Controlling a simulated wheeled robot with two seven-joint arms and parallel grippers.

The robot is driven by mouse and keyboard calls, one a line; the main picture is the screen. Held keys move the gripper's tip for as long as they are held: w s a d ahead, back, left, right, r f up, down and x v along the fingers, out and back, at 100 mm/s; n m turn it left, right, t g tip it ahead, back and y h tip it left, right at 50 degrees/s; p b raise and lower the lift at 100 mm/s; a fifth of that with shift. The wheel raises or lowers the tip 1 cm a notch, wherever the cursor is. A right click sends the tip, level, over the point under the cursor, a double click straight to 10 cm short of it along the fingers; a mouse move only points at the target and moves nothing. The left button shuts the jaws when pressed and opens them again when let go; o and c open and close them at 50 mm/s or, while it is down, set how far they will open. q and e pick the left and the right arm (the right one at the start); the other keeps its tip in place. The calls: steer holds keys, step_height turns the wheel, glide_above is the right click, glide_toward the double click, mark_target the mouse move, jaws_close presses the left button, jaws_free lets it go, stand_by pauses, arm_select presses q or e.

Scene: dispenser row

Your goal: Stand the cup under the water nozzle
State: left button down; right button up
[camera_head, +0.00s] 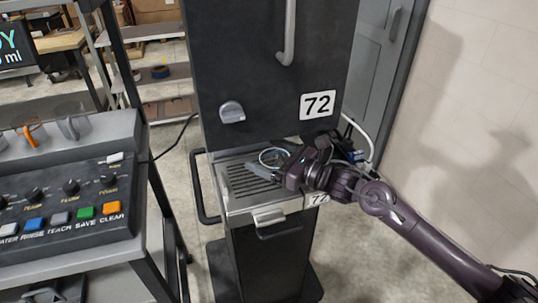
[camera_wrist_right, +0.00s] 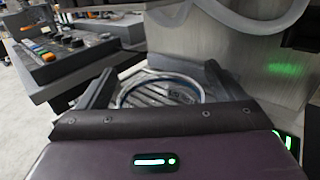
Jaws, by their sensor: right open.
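The cup (camera_head: 263,152) shows as a clear round rim over the slatted drip tray (camera_head: 222,184) of the dark dispenser marked 72. My right gripper (camera_head: 266,167) is at the cup, its arm coming in from the right. In the right wrist view the cup's rim (camera_wrist_right: 123,96) lies between the two open fingers, with slats visible through it. I cannot tell whether the fingers touch the cup. A grey hooked pipe (camera_head: 291,35), apparently the nozzle, hangs on the dispenser front above the tray. My left gripper is out of view.
A knob (camera_head: 231,111) sticks out of the dispenser front. A pale wall (camera_head: 480,110) bounds the right, with floor between.

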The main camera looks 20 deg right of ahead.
steer(key=shift+s+d+f, duration=0.1)
steer(key=shift+s+d, duration=0.15)
steer(key=shift+d, duration=0.05)
steer(key=b+v, duration=0.1)
steer(key=v, duration=0.4)
steer(key=shift+s+d+b, duration=0.1)
steer(key=shift+s+b, duration=0.05)
steer(key=shift+b, duration=0.2)
steer(key=shift+v, duration=0.85)
